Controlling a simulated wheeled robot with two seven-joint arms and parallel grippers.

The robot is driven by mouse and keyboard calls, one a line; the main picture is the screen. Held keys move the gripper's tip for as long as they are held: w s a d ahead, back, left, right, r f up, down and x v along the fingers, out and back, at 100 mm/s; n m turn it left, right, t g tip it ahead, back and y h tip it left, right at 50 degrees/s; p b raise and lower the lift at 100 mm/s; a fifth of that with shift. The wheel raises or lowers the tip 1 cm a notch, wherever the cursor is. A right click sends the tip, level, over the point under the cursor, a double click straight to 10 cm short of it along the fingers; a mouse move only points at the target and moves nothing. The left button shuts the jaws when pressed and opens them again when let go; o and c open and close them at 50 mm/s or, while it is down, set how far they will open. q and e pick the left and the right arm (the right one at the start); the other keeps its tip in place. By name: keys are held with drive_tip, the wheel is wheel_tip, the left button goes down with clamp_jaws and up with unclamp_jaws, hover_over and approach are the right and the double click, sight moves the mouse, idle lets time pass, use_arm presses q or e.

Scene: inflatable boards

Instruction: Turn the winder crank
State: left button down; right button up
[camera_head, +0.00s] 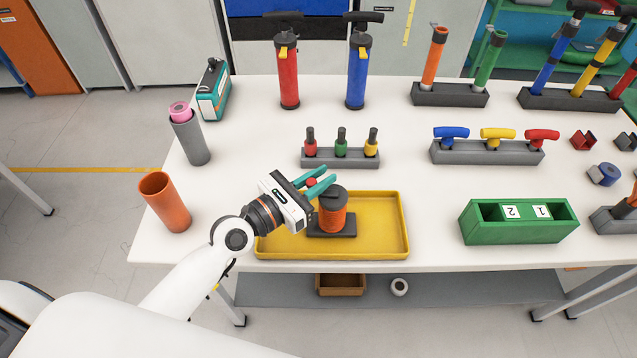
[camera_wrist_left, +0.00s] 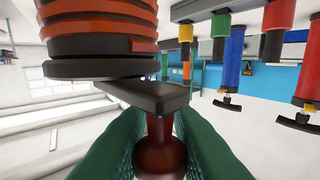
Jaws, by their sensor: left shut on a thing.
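The winder (camera_head: 332,211) has an orange drum with a dark top and stands on a black base inside a yellow tray (camera_head: 383,245). My left gripper (camera_head: 318,183) reaches in from the left over the tray, its green fingers beside the drum's top. It is shut on the red knob of the winder crank (camera_head: 311,182). In the left wrist view the dark red knob (camera_wrist_left: 166,155) sits between the green fingers, joined to the black crank arm (camera_wrist_left: 150,95). The ribbed orange drum (camera_wrist_left: 98,35) is next to it. My right gripper is not in view.
An orange cup (camera_head: 164,203) and a grey tube (camera_head: 189,138) with a pink roll stand left of the tray. A rack of red, green and yellow pieces (camera_head: 340,158) is behind it. A green box (camera_head: 518,222) stands to the right, with bare table between.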

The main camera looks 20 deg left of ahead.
use_arm(q)
drive_tip(key=shift+w+d+m+g+h+b, duration=0.55)
drive_tip(key=shift+m+g+b, duration=0.85)
drive_tip(key=shift+m+g, duration=2.35)
drive_tip(key=shift+w+d+m+g+h+b, duration=0.25)
drive_tip(key=shift+d+m+g+h+b, duration=0.9)
drive_tip(key=shift+m+g, duration=2.55)
drive_tip(key=shift+w+d+m+g+h+b, duration=0.4)
drive_tip(key=shift+m+g+b, duration=1.4)
drive_tip(key=shift+g, duration=3.75)
drive_tip(key=shift+f+m+g+y, duration=0.1)
drive_tip(key=shift+m+g+y, duration=0.2)
drive_tip(key=shift+m+g, duration=0.15)
drive_tip(key=c, duration=1.3)
unclamp_jaws()
drive_tip(key=shift+r, duration=0.2)
wheel_tip(320, 180, up, 10)
drive_tip(key=p, duration=0.1)
drive_tip(key=shift+f, duration=0.15)
